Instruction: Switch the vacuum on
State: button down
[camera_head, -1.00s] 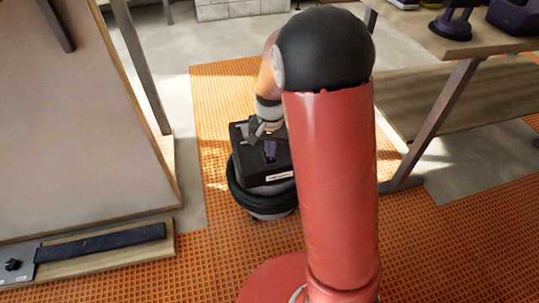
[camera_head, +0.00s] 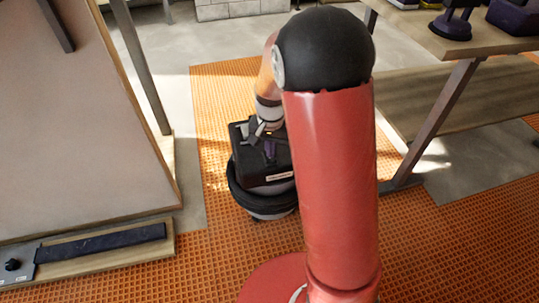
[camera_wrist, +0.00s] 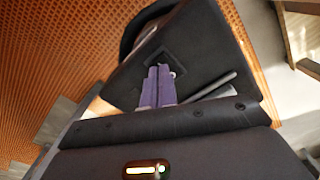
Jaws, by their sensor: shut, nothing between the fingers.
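The vacuum (camera_head: 283,184) is a black box on a round black-rimmed base, standing on the orange grating floor. Its dark top panel (camera_wrist: 205,45) fills the middle of the wrist view, with a square recessed outline around the fingertips. My gripper (camera_head: 270,154) points down at this top from above. Its purple fingers (camera_wrist: 159,72) are shut together with nothing between them, and their tips lie over the square recess. I cannot tell whether they touch it. The switch itself is not clearly visible; the fingers cover part of the recess.
A workbench (camera_head: 440,40) with tools stands at the right. A large tilted panel (camera_head: 85,130) is at the left, with a low ledge and a dark strip (camera_head: 100,243) at its foot. Orange grating (camera_head: 215,110) is bare around the vacuum.

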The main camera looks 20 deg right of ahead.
jog(key=shift+f+b, duration=0.65)
jog(key=shift+f, duration=0.3)
dwell(0.6)
jog(key=shift+r, duration=0.1)
jog(key=shift+r+p, duration=2.8)
jog(key=shift+r, duration=0.65)
jog(key=s+r+n+t, duration=0.25)
jog(key=s+r, duration=0.55)
jog(key=r, duration=0.5)
jog(key=s+r+n+t, duration=0.1)
jog(key=s+r, duration=0.1)
jog(key=s, duration=0.5)
jog(key=s+r+n+t, duration=0.2)
jog(key=s+r, duration=0.1)
jog(key=s, duration=0.4)
jog(key=shift+s+r, duration=0.15)
jog(key=shift+r, duration=0.1)
